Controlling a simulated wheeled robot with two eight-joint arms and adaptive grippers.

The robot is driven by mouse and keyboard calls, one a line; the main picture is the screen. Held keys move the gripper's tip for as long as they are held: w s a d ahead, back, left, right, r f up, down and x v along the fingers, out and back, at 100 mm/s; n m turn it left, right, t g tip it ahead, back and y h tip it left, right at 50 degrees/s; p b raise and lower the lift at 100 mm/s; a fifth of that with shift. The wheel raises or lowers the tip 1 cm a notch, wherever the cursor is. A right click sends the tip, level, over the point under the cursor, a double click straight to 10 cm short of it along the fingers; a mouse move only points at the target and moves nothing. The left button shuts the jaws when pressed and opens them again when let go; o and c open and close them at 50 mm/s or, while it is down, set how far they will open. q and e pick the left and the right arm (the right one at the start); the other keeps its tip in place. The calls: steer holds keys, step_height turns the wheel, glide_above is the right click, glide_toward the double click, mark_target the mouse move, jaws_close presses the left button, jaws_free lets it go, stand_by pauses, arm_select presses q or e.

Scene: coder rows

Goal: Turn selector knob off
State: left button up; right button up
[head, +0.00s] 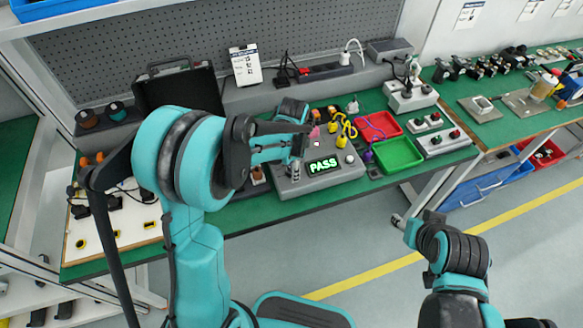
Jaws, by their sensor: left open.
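A grey control box (325,181) stands on the green bench, with a lit green PASS display (323,166) on its sloped front. A small round knob (350,159) sits at the right of its face. I cannot tell which control is the selector knob, since my gripper covers the box's left side. My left gripper (301,139) is open just above that left part. A small silver upright piece (297,150) shows below its fingertips; contact is unclear. My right gripper (420,226) is low at the right, away from the bench; its fingers are unclear.
Red (379,127) and green (398,154) trays lie right of the box. A switch box (437,142) is farther right. An open black case (178,90) stands behind my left arm. A white board (117,232) lies at left. The floor in front is clear.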

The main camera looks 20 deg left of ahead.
arm_select(q)
jaws_close()
steer(key=shift+n, duration=0.3)
steer(key=n, duration=0.3)
steer(key=shift+n, duration=0.4)
steer(key=n, duration=0.3)
steer(key=shift+n, duration=0.3)
steer(key=n, duration=0.4)
steer(key=shift+n+g, duration=0.3)
steer(key=shift+n, duration=1.6)
